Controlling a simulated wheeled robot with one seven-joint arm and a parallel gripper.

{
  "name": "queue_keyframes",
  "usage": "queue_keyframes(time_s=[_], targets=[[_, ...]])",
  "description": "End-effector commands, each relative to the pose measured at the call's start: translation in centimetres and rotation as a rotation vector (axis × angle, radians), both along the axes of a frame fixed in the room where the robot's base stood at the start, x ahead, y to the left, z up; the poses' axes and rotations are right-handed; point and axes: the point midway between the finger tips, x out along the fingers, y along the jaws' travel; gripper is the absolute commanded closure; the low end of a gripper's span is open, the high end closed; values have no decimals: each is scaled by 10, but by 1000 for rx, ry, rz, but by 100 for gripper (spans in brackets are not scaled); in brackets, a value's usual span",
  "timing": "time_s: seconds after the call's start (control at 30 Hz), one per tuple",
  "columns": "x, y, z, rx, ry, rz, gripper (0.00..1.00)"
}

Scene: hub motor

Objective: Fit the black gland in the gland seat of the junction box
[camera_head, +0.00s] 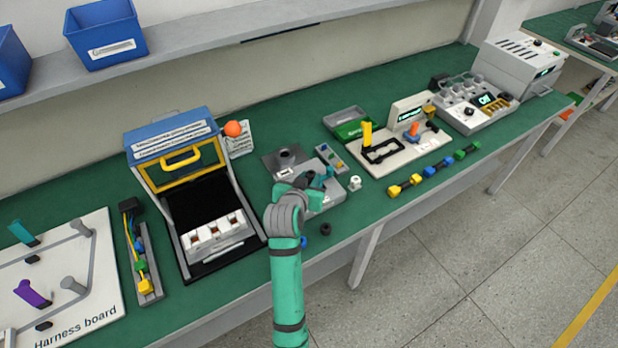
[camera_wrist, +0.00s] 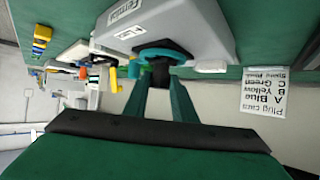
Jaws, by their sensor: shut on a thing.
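My gripper (camera_head: 312,184) is at the grey junction box (camera_head: 322,201), near the middle of the bench in the head view. In the wrist view its two green fingers (camera_wrist: 161,84) are shut on a dark piece, which looks like the black gland (camera_wrist: 160,72). The gland lies close against the box (camera_wrist: 205,28), beside a teal ring (camera_wrist: 165,52) on the box's edge. The gland seat is not clear, and I cannot tell whether the gland is in it. In the head view my wrist and fingers hide the gland.
A small dark ring (camera_head: 325,229) and a blue one (camera_head: 303,242) lie near the bench's front edge. A white part (camera_head: 354,183) stands right of the box. A blue-lidded case (camera_head: 172,140) is at left, a pale fixture board (camera_head: 400,150) at right.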

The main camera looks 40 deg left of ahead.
Motion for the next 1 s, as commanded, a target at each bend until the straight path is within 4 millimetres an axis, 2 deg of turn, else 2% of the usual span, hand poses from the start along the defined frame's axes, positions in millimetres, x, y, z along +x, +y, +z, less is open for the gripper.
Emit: queue_keyframes(time_s=[1.0], targets=[[0, 0, -14, 0, 0, 0, 98]])
